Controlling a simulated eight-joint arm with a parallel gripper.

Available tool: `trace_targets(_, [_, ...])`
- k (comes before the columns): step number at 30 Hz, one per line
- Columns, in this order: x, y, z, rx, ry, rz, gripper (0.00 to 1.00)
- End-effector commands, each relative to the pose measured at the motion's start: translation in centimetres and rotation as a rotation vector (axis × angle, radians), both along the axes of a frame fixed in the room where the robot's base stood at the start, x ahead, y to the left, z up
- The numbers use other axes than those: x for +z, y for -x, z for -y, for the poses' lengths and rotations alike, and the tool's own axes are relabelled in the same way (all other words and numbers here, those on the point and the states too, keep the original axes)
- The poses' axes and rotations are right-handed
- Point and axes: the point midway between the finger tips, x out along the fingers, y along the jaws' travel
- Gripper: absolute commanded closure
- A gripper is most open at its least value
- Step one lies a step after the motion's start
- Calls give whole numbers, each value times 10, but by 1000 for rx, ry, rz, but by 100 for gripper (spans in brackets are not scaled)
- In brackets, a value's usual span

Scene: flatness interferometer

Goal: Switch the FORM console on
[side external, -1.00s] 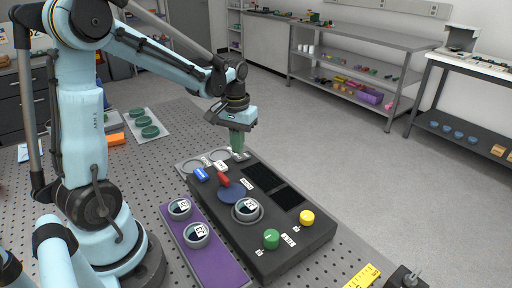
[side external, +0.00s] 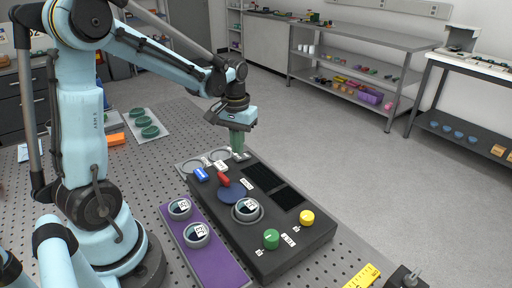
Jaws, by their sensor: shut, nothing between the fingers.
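The dark console (side external: 290,236) lies on the perforated bench. On its top are a green knob (side external: 271,239), a yellow knob (side external: 307,217), a red lever (side external: 223,180), a blue piece (side external: 201,174) and two dark panels (side external: 263,178). Small white labels sit beside them, too small to read surely. My gripper (side external: 238,150) points down at the console's far end, its green fingers shut and empty. The tips are at or just above a small light fitting (side external: 241,156); I cannot tell whether they touch. The fingers partly hide that fitting.
A purple tray (side external: 222,262) with two round labelled pieces lies left of the console. A light tray (side external: 160,128) with green rings is farther back. A yellow block (side external: 362,276) and a dark device (side external: 405,278) are at the front right. Bare bench (side external: 320,266) shows between.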

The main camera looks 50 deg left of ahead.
Motion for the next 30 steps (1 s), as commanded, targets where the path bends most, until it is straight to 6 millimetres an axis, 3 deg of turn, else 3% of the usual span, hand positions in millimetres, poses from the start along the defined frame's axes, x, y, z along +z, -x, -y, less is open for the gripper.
trace_targets(30, [-12, 0, 0, 0, 0, 0, 100])
